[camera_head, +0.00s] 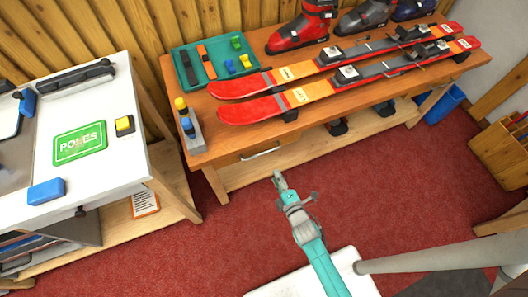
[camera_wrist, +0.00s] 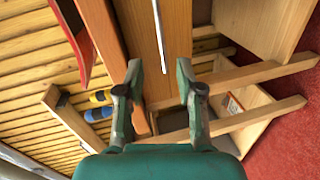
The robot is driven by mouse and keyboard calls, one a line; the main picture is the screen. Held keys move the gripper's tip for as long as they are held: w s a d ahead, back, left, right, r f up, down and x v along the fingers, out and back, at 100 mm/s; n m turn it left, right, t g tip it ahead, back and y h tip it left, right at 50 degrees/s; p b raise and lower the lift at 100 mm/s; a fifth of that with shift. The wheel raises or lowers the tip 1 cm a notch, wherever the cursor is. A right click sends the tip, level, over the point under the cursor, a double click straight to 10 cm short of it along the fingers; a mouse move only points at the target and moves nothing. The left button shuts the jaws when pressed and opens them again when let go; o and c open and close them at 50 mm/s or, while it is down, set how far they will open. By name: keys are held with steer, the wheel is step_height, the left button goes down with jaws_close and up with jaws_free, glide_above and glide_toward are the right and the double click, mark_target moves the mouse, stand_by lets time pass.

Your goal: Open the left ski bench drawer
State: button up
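The wooden ski bench (camera_head: 222,136) stands against the back wall. Its left drawer (camera_head: 235,159) has a pale bar handle (camera_head: 260,153) and looks closed, flush with the bench front. My gripper (camera_head: 277,175) is in front of the drawer, below and near the handle's right end, apart from it in the head view. In the wrist view my gripper (camera_wrist: 158,68) is open and empty, its two fingers spread. The handle (camera_wrist: 159,35) runs lengthwise from the top edge, and its near end shows between the fingertips. How far it is in depth is hard to tell.
Red skis (camera_head: 300,95), ski boots and a teal tray (camera_head: 180,68) are on the bench top. A white-topped table (camera_head: 110,140) with a green POLES sign stands left. A wooden box (camera_head: 500,150) is at right.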

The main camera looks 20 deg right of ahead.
mark_target(263, 153)
steer(key=shift+n, duration=0.6)
steer(key=x, duration=1.3)
steer(key=shift+w, duration=0.35)
steer(key=shift+c, duration=0.3)
jaws_close()
